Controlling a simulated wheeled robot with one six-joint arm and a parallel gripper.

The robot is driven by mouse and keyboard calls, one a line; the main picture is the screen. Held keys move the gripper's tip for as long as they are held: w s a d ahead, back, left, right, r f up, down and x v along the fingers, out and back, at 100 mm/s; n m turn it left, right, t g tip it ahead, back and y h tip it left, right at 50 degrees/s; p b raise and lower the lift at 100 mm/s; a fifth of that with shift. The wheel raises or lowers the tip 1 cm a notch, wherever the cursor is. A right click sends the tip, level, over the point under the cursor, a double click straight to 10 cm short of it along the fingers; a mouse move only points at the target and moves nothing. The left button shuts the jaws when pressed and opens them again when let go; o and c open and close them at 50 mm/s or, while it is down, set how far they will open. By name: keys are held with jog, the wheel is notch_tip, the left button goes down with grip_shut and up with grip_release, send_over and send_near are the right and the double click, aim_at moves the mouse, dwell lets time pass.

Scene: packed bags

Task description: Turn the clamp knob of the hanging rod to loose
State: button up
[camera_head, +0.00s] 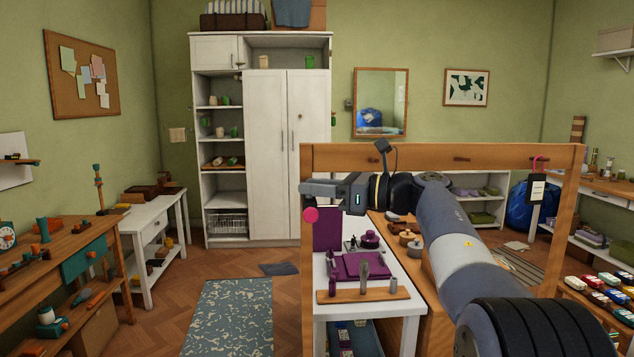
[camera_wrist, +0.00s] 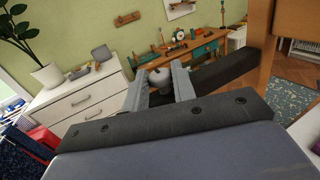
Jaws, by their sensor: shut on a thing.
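My gripper (camera_head: 318,188) is at the upper left post of a wooden frame (camera_head: 450,153). In the wrist view its two grey fingers (camera_wrist: 158,88) are closed around a small rounded grey-white knob with a dark part (camera_wrist: 162,75). I take this for the clamp knob; its setting cannot be read. A pink round knob (camera_head: 310,214) shows just below my fingertips in the head view; how it is joined to the frame is unclear. The hanging rod itself is not clearly made out in either view.
A white table (camera_head: 322,305) with purple items stands below my gripper, inside the frame. A tag (camera_head: 537,190) hangs from the beam at right. A workbench (camera_head: 62,255) with orange and teal things is at left.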

dwell(0.4)
jog(key=o, duration=1)
jog(key=shift+c, duration=0.2)
jog(key=v, duration=1)
jog(key=shift+d+b, duration=0.35)
jog(key=shift+f, duration=0.1)
jog(key=x, duration=1.1)
jog(key=shift+s+p, duration=0.15)
jog(key=shift+p, duration=0.15)
